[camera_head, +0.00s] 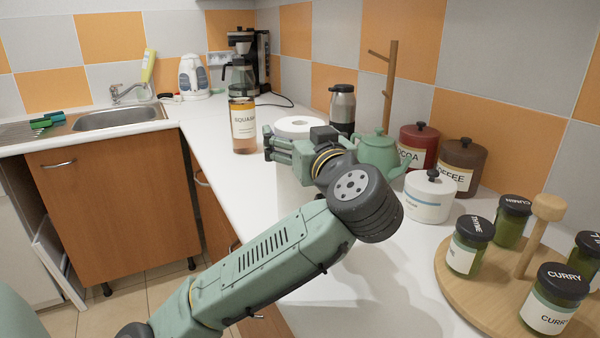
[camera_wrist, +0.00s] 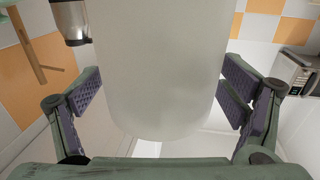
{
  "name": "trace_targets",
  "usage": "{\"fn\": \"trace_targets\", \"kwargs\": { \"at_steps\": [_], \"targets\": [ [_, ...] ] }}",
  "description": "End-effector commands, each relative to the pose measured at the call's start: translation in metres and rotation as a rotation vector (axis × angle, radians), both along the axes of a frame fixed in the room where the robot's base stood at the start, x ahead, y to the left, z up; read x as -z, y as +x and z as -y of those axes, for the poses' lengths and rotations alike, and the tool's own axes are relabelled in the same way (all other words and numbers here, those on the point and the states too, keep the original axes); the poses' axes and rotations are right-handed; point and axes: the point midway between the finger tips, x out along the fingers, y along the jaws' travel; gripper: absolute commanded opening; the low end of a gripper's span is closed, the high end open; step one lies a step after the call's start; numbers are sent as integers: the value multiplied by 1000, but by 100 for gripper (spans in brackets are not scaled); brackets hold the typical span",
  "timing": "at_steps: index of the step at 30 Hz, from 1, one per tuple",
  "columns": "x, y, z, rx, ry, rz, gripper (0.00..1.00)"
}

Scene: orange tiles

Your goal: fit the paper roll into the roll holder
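The paper roll (camera_head: 298,123) is white and stands upright on the white counter, partly hidden behind my gripper and arm in the head view. In the wrist view the roll (camera_wrist: 160,70) fills the middle, between the two fingers. My gripper (camera_wrist: 162,92) is open around the roll, with a finger on each side and narrow gaps at the pads. In the head view my gripper (camera_head: 285,150) is at the roll's upper part. No roll holder can be clearly made out; a wooden stand with pegs (camera_head: 390,85) stands behind, and I cannot tell whether it is the holder.
A squash bottle (camera_head: 243,125) stands left of the roll. A dark flask (camera_head: 342,108), green teapot (camera_head: 378,150), cocoa jar (camera_head: 420,145), coffee jar (camera_head: 462,165) and white jar (camera_head: 429,198) stand right. A round wooden tray (camera_head: 470,285) holds spice jars. The front counter is clear.

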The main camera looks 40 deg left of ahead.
Motion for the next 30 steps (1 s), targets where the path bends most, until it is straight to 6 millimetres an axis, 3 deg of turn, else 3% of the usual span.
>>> {"fn": "trace_targets", "kwargs": {
  "at_steps": [27,30],
  "targets": [
    [0,0,0,0,0,0,26],
    [0,0,0,0,1,1,26]
  ]
}}
